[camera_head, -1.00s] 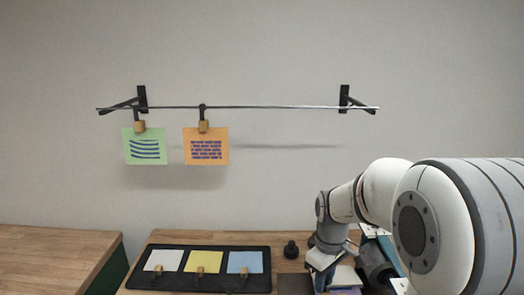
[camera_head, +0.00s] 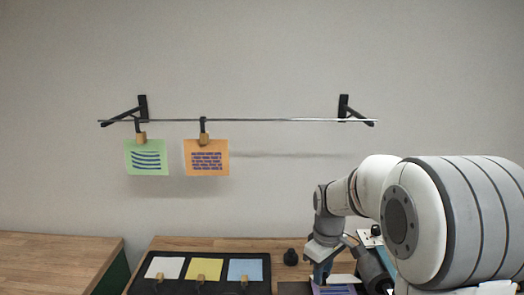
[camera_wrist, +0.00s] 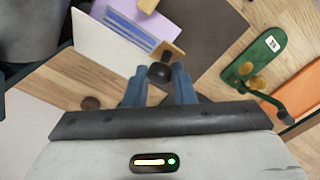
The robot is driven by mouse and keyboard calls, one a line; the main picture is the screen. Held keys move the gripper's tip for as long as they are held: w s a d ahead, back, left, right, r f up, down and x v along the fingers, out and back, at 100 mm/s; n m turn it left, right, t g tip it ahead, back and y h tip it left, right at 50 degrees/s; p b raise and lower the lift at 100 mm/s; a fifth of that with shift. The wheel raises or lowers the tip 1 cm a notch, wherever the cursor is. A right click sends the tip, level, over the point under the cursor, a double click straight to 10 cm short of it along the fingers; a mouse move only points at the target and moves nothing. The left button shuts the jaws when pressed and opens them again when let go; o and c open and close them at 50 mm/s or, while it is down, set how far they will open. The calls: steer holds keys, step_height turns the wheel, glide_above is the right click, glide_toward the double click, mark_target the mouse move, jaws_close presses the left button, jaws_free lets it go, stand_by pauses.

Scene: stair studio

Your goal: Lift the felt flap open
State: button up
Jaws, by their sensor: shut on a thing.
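My gripper (camera_wrist: 160,82) shows two blue fingers in the wrist view, shut on a dark round knob (camera_wrist: 160,73). A small wooden piece (camera_wrist: 172,50) lies just beyond the knob. A dark grey-brown sheet (camera_wrist: 210,35), which looks like the felt, lies beyond the fingers; whether it is joined to the knob I cannot tell. A white panel (camera_wrist: 105,58) and a purple piece (camera_wrist: 122,28) lie to its left. In the head view my gripper (camera_head: 321,274) is low over the table's right part, with its fingertips partly hidden.
A black tray (camera_head: 205,287) holds white, yellow and blue cards, left of my gripper. Green and orange cards hang from a wall rod (camera_head: 260,120). The wrist view shows a green piece (camera_wrist: 262,52) at right.

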steer(key=shift+w+r+p, duration=0.85)
steer(key=shift+w+r, duration=0.05)
steer(key=shift+w, duration=0.3)
steer(key=shift+w+r+p, duration=0.25)
steer(key=shift+w+p, duration=0.05)
steer(key=shift+w, duration=0.2)
steer(key=shift+w+r+p, duration=0.2)
steer(key=shift+w+p, duration=0.1)
steer(key=shift+w, duration=0.15)
steer(key=shift+w+r+p, duration=0.15)
steer(key=shift+w+p, duration=0.25)
steer(key=shift+w, duration=0.6)
steer(key=shift+w+r+p, duration=0.1)
steer(key=shift+w+p, duration=0.3)
steer(key=shift+w, duration=0.55)
steer(key=o, duration=1.1)
steer(key=shift+o, duration=0.2)
steer(key=shift+r, duration=0.1)
step_height(320, 180, up, 8)
steer(key=p, duration=0.5)
steer(key=shift+s, duration=0.1)
